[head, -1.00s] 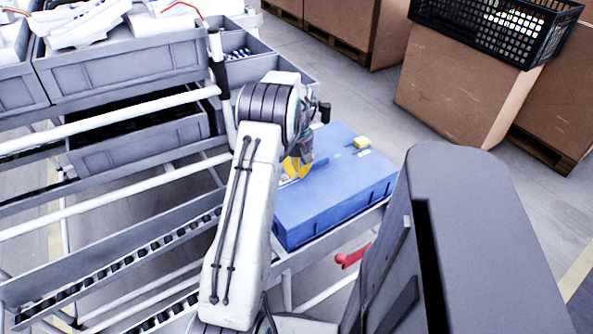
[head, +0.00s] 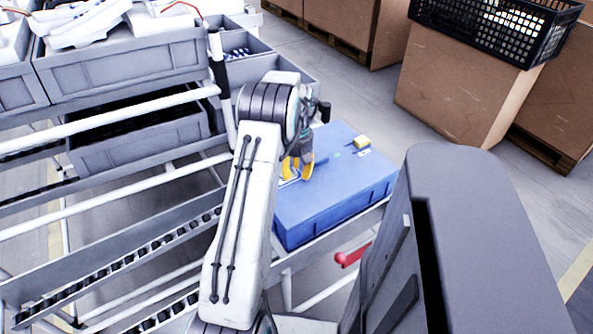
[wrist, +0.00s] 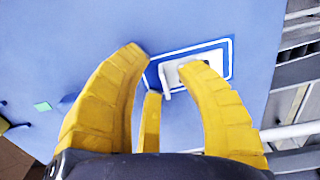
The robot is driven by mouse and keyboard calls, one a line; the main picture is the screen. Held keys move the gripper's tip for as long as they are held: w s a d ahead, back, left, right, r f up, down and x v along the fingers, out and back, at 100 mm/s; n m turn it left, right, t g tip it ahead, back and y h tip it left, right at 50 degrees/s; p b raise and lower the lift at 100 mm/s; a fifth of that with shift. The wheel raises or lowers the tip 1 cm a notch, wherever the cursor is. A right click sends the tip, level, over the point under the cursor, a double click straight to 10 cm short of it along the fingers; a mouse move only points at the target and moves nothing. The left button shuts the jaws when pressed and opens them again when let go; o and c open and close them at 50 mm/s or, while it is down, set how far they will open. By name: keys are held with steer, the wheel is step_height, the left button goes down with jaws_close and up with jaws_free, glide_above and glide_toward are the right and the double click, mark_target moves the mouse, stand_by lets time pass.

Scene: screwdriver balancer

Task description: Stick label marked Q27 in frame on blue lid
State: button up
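The blue lid (head: 335,200) lies flat at the centre of the head view, and its blue surface (wrist: 60,40) fills most of the wrist view. A white-outlined frame (wrist: 217,58) is on the lid in the wrist view. A small white piece (wrist: 183,64), seemingly the label, lies inside the frame, partly behind the right fingertip. Its marking is not readable. My gripper (wrist: 162,62) is open, with its yellow fingers spread over the frame's left part. I cannot tell whether a fingertip touches the lid. In the head view, my gripper (head: 297,168) is above the lid's left side.
A green square (wrist: 42,106) shows in the wrist view. Grey bins (head: 120,70) and white rails (head: 110,122) stand left. A red handle (head: 352,256) sticks out below the lid.

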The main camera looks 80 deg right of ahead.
step_height(320, 180, up, 12)
steer(key=shift+d, duration=0.25)
stand_by(0.6)
stand_by(0.8)
